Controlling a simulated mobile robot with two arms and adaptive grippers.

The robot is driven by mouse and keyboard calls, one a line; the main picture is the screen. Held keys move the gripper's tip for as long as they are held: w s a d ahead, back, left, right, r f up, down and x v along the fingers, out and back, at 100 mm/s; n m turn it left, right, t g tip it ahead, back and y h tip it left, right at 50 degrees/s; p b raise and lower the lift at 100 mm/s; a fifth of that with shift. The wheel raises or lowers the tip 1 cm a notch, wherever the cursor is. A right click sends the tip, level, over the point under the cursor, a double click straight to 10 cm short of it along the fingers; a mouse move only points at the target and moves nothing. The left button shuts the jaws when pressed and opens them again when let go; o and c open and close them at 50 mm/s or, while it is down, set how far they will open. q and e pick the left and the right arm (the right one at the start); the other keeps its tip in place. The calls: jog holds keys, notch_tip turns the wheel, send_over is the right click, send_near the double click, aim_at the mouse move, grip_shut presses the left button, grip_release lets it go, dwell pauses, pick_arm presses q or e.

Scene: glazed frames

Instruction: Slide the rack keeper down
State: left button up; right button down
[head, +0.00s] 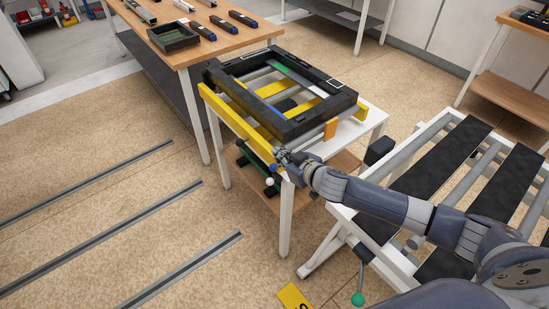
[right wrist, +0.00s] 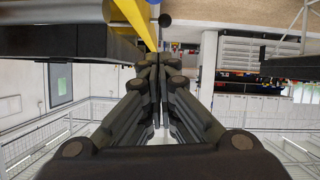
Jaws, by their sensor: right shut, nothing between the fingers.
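A black rectangular frame (head: 318,122) lies on yellow bars (head: 234,117) on a small white table (head: 366,118). An orange upright piece (head: 330,129) stands at its front right side. I cannot tell for sure which part is the rack keeper. My right gripper (head: 279,155) is at the near corner of the frame, by the end of the yellow bar, with its fingers shut and empty. In the right wrist view the shut fingertips (right wrist: 152,60) are close beside a yellow bar (right wrist: 134,16); contact is unclear. My left gripper is not in view.
Small knobs (head: 270,182) sit just below my right gripper. A white slatted rack (head: 425,205) stands to the right, under my right arm. A wooden workbench (head: 200,55) stands behind left. Metal rails (head: 105,175) cross the open floor at left.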

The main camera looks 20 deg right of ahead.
jog(key=x, duration=0.5)
jog(key=shift+w, duration=0.15)
notch_tip(320, 180, down, 3)
jog(key=shift+d, duration=0.2)
jog(key=shift+d+f, duration=0.2)
jog(key=shift+f, duration=0.3)
jog(key=shift+s+f, duration=0.1)
jog(key=shift+s, duration=0.15)
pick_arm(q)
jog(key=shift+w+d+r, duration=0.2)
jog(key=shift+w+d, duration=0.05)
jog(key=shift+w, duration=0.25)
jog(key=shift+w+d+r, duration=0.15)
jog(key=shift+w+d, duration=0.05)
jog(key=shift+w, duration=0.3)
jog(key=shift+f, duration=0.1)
pick_arm(e)
jog(key=shift+f, duration=0.1)
